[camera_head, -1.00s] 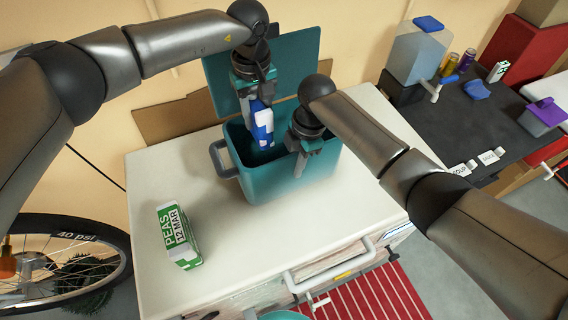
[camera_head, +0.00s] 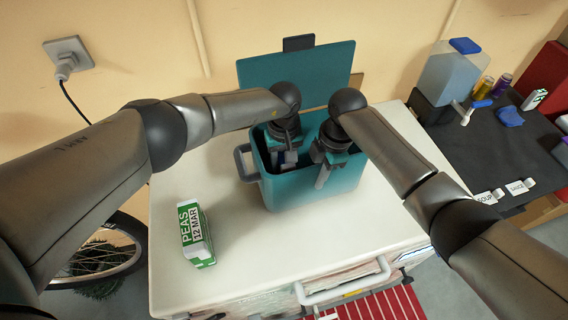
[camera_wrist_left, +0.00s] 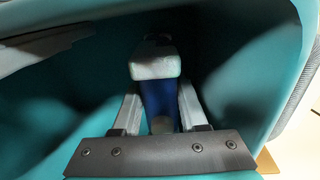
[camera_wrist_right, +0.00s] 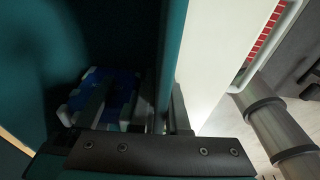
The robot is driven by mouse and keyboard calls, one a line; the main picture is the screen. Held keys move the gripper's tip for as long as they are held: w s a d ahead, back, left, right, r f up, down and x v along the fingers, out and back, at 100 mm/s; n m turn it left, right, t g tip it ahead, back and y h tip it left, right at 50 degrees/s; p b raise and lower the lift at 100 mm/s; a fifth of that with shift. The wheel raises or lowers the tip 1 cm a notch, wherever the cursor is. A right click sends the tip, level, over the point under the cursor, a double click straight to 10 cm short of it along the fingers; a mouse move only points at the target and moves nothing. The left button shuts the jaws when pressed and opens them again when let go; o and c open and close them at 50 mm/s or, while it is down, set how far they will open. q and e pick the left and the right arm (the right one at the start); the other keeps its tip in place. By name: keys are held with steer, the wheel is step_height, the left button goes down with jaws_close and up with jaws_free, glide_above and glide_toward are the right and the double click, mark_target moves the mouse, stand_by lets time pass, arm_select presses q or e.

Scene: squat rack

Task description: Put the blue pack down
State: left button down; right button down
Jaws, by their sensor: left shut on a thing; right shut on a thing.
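The blue pack, blue with white ends, is inside the teal cooler box (camera_head: 312,188). In the left wrist view the pack (camera_wrist_left: 160,92) stands between the two fingers of my left gripper (camera_wrist_left: 158,118), which is shut on it. In the head view my left gripper (camera_head: 288,158) reaches down into the box and the pack is mostly hidden. The right wrist view also shows the pack (camera_wrist_right: 112,90) low in the box. My right gripper (camera_head: 324,176) is shut on the box's front wall, one finger inside and one outside.
The cooler's teal lid (camera_head: 300,70) stands open behind it. A green and white PEAS carton (camera_head: 196,236) stands on the white top (camera_head: 270,250), left of the box. A dark counter (camera_head: 480,150) with several bottles is at the right.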

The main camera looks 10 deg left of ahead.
arm_select(q)
steer(key=shift+f, duration=0.2)
steer(key=shift+c, duration=2.2)
jaws_free()
steer(key=shift+f, duration=0.2)
steer(key=shift+r, duration=0.1)
step_height(320, 180, up, 12)
steer(key=shift+r, duration=0.1)
arm_select(e)
steer(key=shift+c, duration=0.2)
jaws_free()
steer(key=shift+o, duration=0.2)
